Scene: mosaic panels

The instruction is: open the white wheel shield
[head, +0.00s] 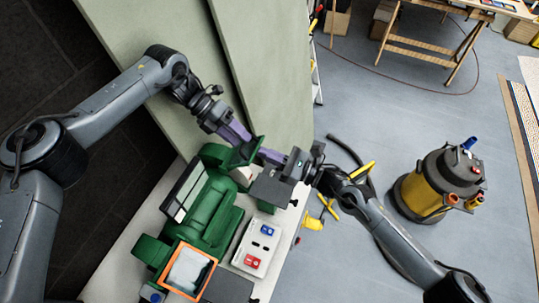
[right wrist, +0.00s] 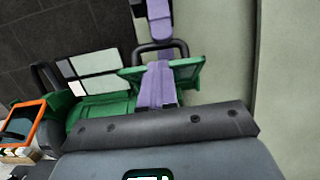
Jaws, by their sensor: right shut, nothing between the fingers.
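A green machine (head: 222,215) stands on a pale bench; it also shows in the right wrist view (right wrist: 100,108). A pale curved part (head: 242,175) shows at its far end, partly hidden by a green plate (head: 246,148); I cannot tell if this is the white wheel shield. My right gripper (head: 262,153) is shut and empty, its purple fingertips at the green plate (right wrist: 187,74). In the right wrist view its fingers (right wrist: 156,66) lie together over the plate and near a dark loop (right wrist: 162,46). My left gripper (head: 245,137) is on the plate's other side; its tips are unclear.
A framed white and dark panel (head: 181,201) lies along the machine's left side. An orange-framed pane (head: 187,270) and a control box with blue and red switches (head: 257,246) are nearby. A yellow-black vacuum (head: 432,188) stands right. Pale green boards (head: 270,60) rise behind.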

